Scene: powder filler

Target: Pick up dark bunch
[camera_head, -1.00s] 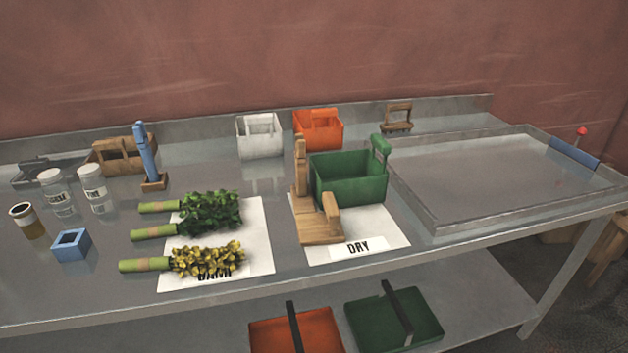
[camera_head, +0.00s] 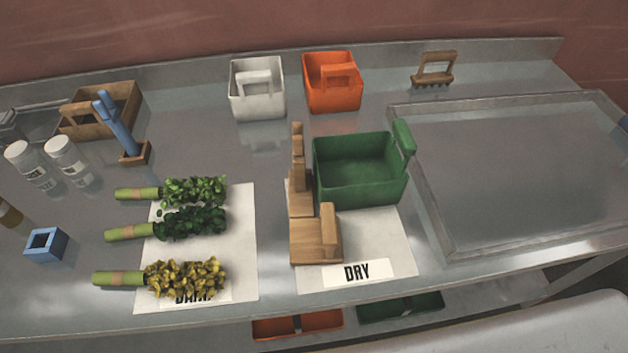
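Three leafy bunches with green wrapped stems lie side by side on the left white sheet (camera_head: 244,225), stems pointing left. The middle bunch (camera_head: 195,223) has the darkest green leaves. The far bunch (camera_head: 196,191) is a somewhat lighter green. The near bunch (camera_head: 185,278) is yellow and partly covers the sheet's label. Neither of my grippers shows in the head view.
A sheet marked DRY (camera_head: 385,238) holds a green bin (camera_head: 360,172) and wooden pieces (camera_head: 312,240). A wide metal tray (camera_head: 520,170) is right.

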